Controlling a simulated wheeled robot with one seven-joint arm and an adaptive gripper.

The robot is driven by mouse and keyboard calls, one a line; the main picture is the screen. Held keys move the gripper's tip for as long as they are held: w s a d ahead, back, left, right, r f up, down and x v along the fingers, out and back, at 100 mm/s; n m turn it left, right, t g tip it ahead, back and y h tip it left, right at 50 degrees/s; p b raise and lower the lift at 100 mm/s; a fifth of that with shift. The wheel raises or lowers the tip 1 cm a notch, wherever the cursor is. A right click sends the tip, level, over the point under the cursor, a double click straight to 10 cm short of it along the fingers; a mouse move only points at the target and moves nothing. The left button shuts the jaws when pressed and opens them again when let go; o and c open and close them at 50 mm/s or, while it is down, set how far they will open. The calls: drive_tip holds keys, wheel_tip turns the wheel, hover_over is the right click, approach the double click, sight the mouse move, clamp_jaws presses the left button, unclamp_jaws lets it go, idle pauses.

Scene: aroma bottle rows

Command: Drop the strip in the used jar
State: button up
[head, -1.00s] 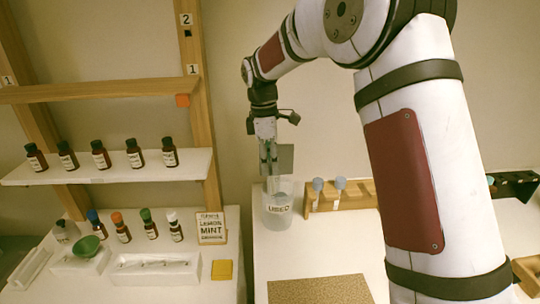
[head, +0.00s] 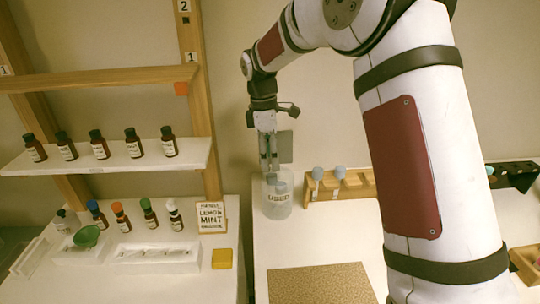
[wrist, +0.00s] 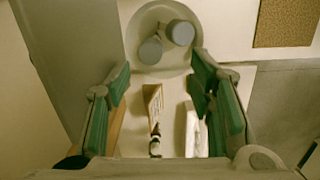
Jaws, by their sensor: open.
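The used jar (head: 278,207) is a clear cup labelled "USED" on the white counter, just left of the wooden rack. In the wrist view, the jar (wrist: 143,67) is at the top, with two grey round ends (wrist: 150,50) inside it. They look like the capped ends of strips; the strips themselves are not clearly visible. My gripper (head: 269,172) is at the jar's mouth in the head view, pointing down. In the wrist view, its green-padded fingers (wrist: 161,78) are spread apart with nothing between them.
The wooden rack (head: 360,186) right of the jar holds two grey-blue capped items (head: 339,172). A "LEMON MINT" card (head: 211,217) stands to the left, near several small bottles (head: 149,213). A brown mat (head: 320,284) lies in front. A yellow block (head: 222,259) is front left.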

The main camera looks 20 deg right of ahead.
wheel_tip(320, 180, up, 12)
drive_tip(key=a, duration=0.1)
drive_tip(key=shift+w, duration=0.35)
idle(0.4)
drive_tip(key=s+d+r+m+t, duration=0.1)
drive_tip(key=s+r+m+t, duration=0.2)
drive_tip(key=s, duration=0.6)
drive_tip(key=s+d+r+m, duration=0.1)
drive_tip(key=s+r+m, duration=0.25)
drive_tip(key=s, duration=0.55)
drive_tip(key=s+f+m+t, duration=0.1)
drive_tip(key=s+f+m, duration=0.1)
drive_tip(key=s, duration=0.3)
drive_tip(key=s+f+m+t, duration=0.1)
drive_tip(key=s+f+m, duration=0.1)
drive_tip(key=s, duration=0.4)
drive_tip(key=s+f+m+y, duration=0.1)
drive_tip(key=s+f+m, duration=0.2)
drive_tip(key=s+m, duration=0.1)
drive_tip(key=shift+s+d+t, duration=0.4)
drive_tip(key=shift+s, duration=0.3)
drive_tip(key=shift+m, duration=0.25)
